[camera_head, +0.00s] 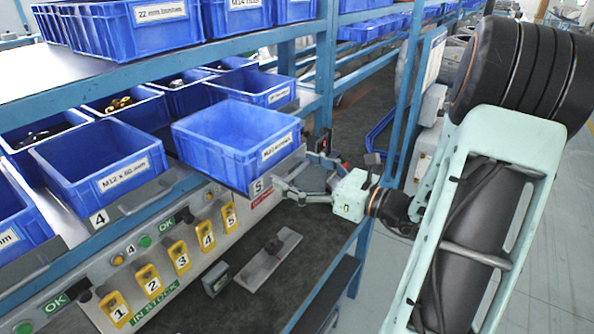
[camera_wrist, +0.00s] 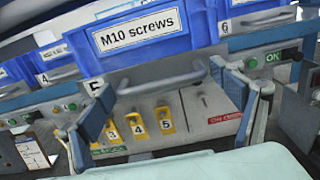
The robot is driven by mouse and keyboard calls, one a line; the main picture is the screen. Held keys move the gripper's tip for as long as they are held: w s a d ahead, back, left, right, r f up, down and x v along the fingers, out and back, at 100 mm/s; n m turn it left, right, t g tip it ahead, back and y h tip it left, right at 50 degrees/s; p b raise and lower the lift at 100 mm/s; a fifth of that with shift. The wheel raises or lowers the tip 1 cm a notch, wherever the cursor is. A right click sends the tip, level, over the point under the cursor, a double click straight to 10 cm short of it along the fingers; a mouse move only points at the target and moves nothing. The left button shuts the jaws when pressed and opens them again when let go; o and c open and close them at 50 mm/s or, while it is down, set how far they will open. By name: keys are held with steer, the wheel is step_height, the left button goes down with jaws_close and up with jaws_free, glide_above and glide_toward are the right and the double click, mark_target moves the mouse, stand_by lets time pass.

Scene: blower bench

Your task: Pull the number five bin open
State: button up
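The number five bin is an open blue box (camera_head: 230,130) on a grey tray marked 5. Its front stands further out than the number four bin (camera_head: 100,165) beside it. In the wrist view its label (camera_wrist: 140,32) reads M10 screws. Below it is a grey bar handle (camera_wrist: 163,80). My gripper (camera_head: 303,175) is at the tray's front. In the wrist view my gripper (camera_wrist: 166,95) has its two fingers wide apart, one to each side of the handle. I cannot tell how close they are to it. In the head view the handle is mostly hidden.
Yellow numbered tags (camera_head: 180,256) hang on the grey panel below the bins. A flat grey plate (camera_head: 268,258) lies on the dark lower shelf. A blue post (camera_head: 326,65) stands behind the five bin.

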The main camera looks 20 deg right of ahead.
steer(key=shift+o, duration=0.5)
steer(key=shift+s+d, duration=0.15)
steer(key=shift+d, duration=0.05)
steer(key=v, duration=1.1)
steer(key=shift+s, duration=0.25)
steer(key=shift+d, duration=0.1)
